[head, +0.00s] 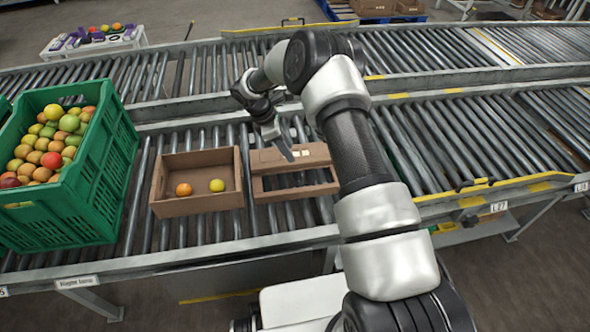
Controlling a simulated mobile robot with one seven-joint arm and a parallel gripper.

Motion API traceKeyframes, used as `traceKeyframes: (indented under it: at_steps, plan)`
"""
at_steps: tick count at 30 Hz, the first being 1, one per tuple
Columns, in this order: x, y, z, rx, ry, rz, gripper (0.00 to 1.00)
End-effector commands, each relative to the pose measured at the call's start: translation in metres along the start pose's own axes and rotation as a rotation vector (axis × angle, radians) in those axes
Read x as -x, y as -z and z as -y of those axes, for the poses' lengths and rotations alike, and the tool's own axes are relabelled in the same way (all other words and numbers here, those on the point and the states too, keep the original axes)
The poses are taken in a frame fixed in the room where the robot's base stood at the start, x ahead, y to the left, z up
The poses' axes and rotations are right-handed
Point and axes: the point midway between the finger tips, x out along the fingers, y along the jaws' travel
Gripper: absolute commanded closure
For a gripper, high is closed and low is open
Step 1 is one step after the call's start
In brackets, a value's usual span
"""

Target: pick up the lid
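The brown cardboard lid (266,160) appears to be the flat piece on the roller conveyor, right of the open box. It has a flap at the back and a front strip, with rollers showing through between them. The open cardboard box (168,202) holds one orange and one yellow fruit. My gripper (284,148) hangs over the back edge of the lid, pointing down. One finger shows clearly; the other is not clear, so its opening cannot be told. I cannot tell whether it touches the lid. My arm hides the area right of the lid.
A green crate (110,165) full of tomatoes or similar fruit stands on the conveyor at the left. A second roller conveyor (430,50) runs behind. A small white table (95,48) with fruit stands at the back left. Bare rollers lie to the right of my arm.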

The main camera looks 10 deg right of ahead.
Motion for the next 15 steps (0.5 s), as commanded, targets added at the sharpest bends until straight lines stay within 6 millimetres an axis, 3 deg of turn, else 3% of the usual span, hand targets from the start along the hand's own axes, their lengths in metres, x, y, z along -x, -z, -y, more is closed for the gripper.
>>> traceKeyframes:
  at_steps: [8, 15]
  plan:
    - [-0.018, 0.002, 0.0, 0.0, 0.001, 0.0, 0.62]
    - [-0.053, 0.007, -0.004, 0.0, 0.003, 0.0, 0.62]
